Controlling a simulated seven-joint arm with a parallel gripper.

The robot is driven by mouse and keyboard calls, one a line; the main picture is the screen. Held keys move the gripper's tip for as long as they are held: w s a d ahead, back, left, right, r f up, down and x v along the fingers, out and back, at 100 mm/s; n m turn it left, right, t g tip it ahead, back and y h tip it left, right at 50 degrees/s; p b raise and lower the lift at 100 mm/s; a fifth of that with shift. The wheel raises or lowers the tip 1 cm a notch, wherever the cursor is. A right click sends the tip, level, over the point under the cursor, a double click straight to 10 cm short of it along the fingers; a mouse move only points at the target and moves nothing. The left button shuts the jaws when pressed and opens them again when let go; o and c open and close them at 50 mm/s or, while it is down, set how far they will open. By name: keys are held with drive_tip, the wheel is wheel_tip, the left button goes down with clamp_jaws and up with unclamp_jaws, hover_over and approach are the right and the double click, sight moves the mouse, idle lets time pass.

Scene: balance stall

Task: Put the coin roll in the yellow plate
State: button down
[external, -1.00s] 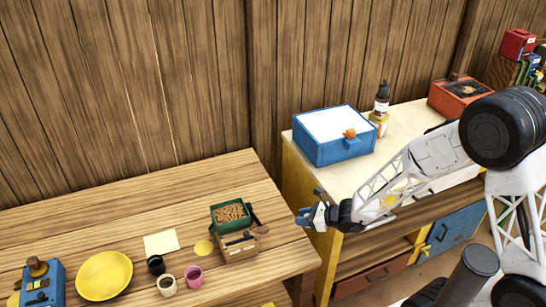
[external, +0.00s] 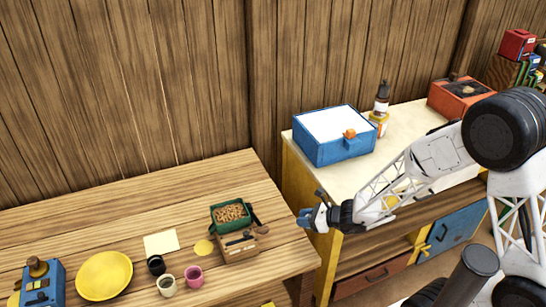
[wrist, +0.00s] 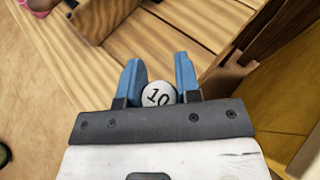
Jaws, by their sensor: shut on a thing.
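The yellow plate (external: 104,276) lies flat on the wooden table at the lower left, and nothing shows on it. My gripper (external: 304,218) is past the table's right end, well to the right of the plate. In the wrist view my gripper (wrist: 158,70) has its two blue fingers on either side of the coin roll (wrist: 158,95). It is shut on the coin roll, whose white round end marked "10" shows. The rest of the roll is hidden. I cannot make the roll out in the external view.
Between my gripper and the plate stand a green box (external: 230,214), a pink cup (external: 194,277), a cream cup (external: 166,285) and a black cup (external: 156,265). A blue device (external: 43,285) stands left of the plate. A blue drawer box (external: 335,137) sits on the cabinet behind.

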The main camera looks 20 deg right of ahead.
wheel_tip(320, 180, up, 11)
drive_tip(key=w+a+r+n+g+y, duration=0.2)
drive_tip(key=w+a+n+g, duration=0.15)
drive_tip(key=a, duration=1.45)
drive_tip(key=w+a+r+n+g+y, duration=0.15)
drive_tip(key=a+n+g, duration=0.3)
drive_tip(key=a, duration=1.35)
drive_tip(key=s+a+f+n+g, duration=0.1)
drive_tip(key=s+a+n+g, duration=0.2)
drive_tip(key=a, duration=0.8)
drive_tip(key=s+a+f+n+g, duration=0.15)
drive_tip(key=s+a, duration=0.35)
drive_tip(key=a, duration=0.6)
drive_tip(key=shift+m+g, duration=0.25)
drive_tip(key=shift+m, duration=0.1)
drive_tip(key=shift+f, duration=5.65)
